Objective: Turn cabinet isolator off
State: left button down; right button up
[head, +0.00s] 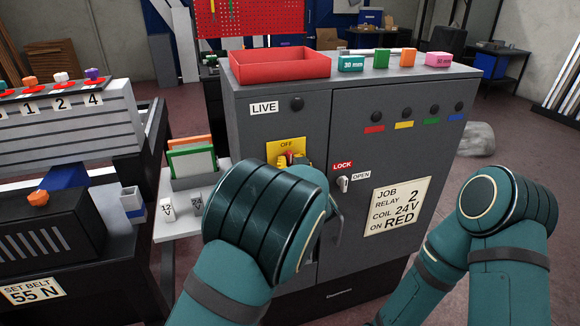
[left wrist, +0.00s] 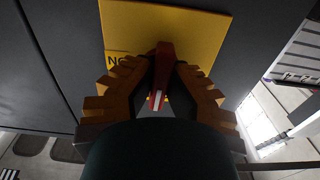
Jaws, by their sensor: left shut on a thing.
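The cabinet isolator is on the front of the grey cabinet (head: 300,107), with a yellow plate (head: 286,145) marked OFF at its top. Its red handle (head: 289,157) shows just above my left wrist. In the left wrist view, the yellow plate (left wrist: 190,25) carries partly covered lettering. The red handle (left wrist: 165,62) stands upright in that picture between my left gripper's toothed fingers (left wrist: 168,85). My left gripper is shut on the handle. In the head view, my left arm hides the lower part of the isolator. My right arm shows at the right, but its gripper does not.
A LIVE label (head: 264,107) sits above the isolator. A small lock handle (head: 343,184) between LOCK and OPEN labels is close right of my left wrist. A red tray (head: 280,68) and coloured blocks stand on the cabinet top. A low shelf (head: 180,226) is at left.

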pick_arm(q)
jog(key=shift+w+a+r+n, duration=0.15)
jog(key=shift+a+r+n, duration=0.1)
jog(key=shift+r+n, duration=0.15)
jog(key=c, duration=1)
grip_release()
jog(key=shift+f, duration=0.1)
jog(key=shift+w+f, duration=0.15)
jog(key=shift+f, duration=0.05)
jog(key=shift+d, duration=0.1)
jog(key=shift+s+d+f, duration=0.1)
jog(key=shift+s, duration=0.25)
jog(key=v, duration=1.1)
jog(key=shift+s, duration=0.2)
